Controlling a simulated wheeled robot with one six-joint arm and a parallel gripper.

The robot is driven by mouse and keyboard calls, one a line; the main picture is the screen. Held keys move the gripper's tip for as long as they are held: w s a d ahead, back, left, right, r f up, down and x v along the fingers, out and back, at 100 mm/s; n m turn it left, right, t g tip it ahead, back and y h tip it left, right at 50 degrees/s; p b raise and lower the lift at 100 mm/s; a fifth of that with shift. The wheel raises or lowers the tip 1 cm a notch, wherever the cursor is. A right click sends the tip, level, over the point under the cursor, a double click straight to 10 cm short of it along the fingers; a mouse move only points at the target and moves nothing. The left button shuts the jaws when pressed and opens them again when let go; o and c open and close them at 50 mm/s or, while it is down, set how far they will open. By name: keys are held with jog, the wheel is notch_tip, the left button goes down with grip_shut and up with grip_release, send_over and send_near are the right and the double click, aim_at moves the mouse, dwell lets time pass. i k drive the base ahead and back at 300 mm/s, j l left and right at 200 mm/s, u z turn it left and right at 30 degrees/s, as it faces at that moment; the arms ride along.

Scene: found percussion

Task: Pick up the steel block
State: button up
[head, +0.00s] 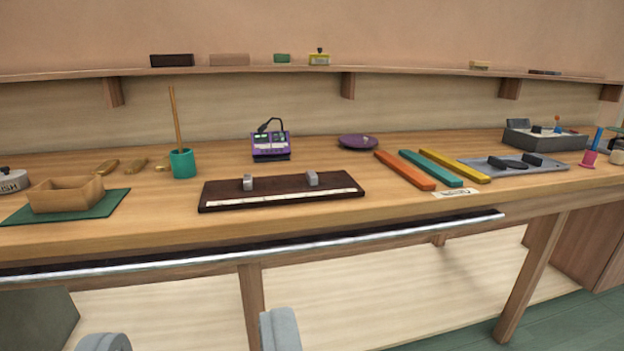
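Two small grey metal-looking blocks stand on a long dark board (225,192) with a pale strip along its front edge. The left grey block (248,182) and the right grey block (312,178) look alike, and I cannot tell which one is the steel block. My gripper (192,338) shows at the bottom edge as two grey fingertips set wide apart. It is open, with nothing visible between the fingers, and is low in the picture, well apart from the blocks.
A metal rail (270,246) runs along the bench (130,225) front. A wooden box (66,194) and a teal cup with sticks (182,163) stand left. A purple device (270,146) and purple dish (358,141) are behind. Coloured bars (430,168) and a grey tray (540,165) lie right.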

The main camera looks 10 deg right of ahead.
aim_at(311, 177)
jog(key=i+l, duration=0.45)
jog(key=i, duration=0.15)
jog(key=i+l, duration=0.45)
jog(key=i, duration=0.1)
